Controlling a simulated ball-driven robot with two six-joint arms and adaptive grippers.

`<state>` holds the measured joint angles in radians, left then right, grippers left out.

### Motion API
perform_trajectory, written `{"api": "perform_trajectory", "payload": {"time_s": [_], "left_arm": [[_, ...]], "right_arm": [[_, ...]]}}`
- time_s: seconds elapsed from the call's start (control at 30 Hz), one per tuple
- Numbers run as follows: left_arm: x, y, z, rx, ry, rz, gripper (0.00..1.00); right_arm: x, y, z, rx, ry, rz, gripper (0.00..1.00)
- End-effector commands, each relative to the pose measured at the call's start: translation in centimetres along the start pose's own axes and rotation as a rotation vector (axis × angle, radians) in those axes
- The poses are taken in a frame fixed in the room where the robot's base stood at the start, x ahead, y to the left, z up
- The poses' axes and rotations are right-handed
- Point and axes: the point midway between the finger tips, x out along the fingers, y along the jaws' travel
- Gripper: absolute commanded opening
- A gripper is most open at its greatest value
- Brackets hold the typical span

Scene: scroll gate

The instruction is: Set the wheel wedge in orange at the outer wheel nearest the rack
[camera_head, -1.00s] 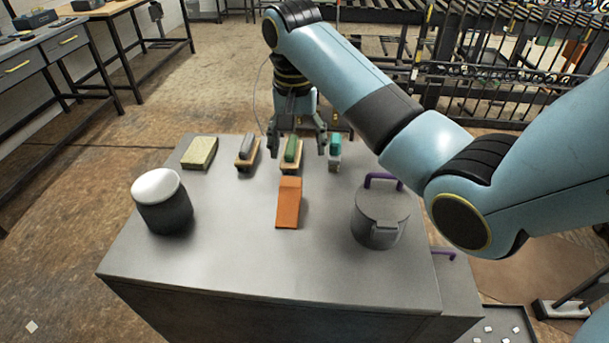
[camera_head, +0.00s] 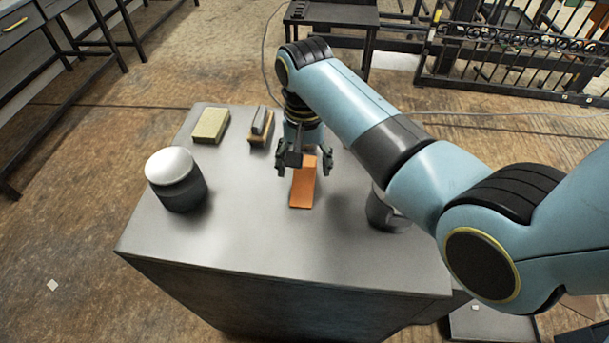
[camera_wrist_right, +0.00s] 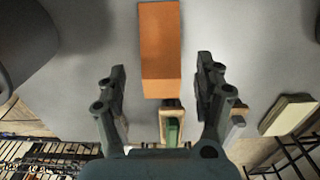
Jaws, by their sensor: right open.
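The orange wheel wedge (camera_head: 303,184) lies on the grey cabinet top (camera_head: 240,235). My right gripper (camera_head: 304,172) is above it, pointing down, with its fingers on either side of the wedge's far end in the head view. In the right wrist view the wedge (camera_wrist_right: 160,50) sits between and ahead of the open fingers (camera_wrist_right: 161,80), with clear gaps on both sides. The gripper is open and empty. My left gripper is not in view. No wheel can be made out, and the gate is seen only in part at the upper right.
A dark jar with a white top (camera_head: 176,180) stands left on the cabinet. A grey lidded pot (camera_head: 383,210) is right, partly behind my arm. A yellowish block (camera_head: 211,126) and a brush (camera_head: 261,127) lie at the back. A black scrollwork gate (camera_head: 520,55) stands beyond.

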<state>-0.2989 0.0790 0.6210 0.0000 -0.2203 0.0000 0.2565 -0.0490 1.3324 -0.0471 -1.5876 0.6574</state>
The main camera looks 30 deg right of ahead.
Motion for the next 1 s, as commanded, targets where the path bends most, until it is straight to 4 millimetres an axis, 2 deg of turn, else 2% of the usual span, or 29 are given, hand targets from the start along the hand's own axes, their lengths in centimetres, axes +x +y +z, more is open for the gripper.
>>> {"api": "perform_trajectory", "payload": {"time_s": [0.03, 0.1, 0.23, 0.53, 1.0], "left_arm": [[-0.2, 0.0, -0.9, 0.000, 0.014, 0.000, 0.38], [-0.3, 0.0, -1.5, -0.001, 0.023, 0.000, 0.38], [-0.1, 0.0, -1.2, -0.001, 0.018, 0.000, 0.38], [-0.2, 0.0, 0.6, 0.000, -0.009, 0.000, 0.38], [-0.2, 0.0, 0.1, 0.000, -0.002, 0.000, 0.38]], "right_arm": [[0.7, 0.0, 0.1, 0.000, -0.004, 0.003, 0.69], [1.9, -0.1, 0.1, 0.000, -0.004, 0.003, 0.69], [3.7, -0.1, 0.0, 0.000, -0.002, 0.002, 0.69], [4.2, -0.1, 0.0, 0.000, 0.000, 0.000, 0.69], [4.2, -0.1, 0.0, 0.000, 0.000, 0.001, 0.08]]}}
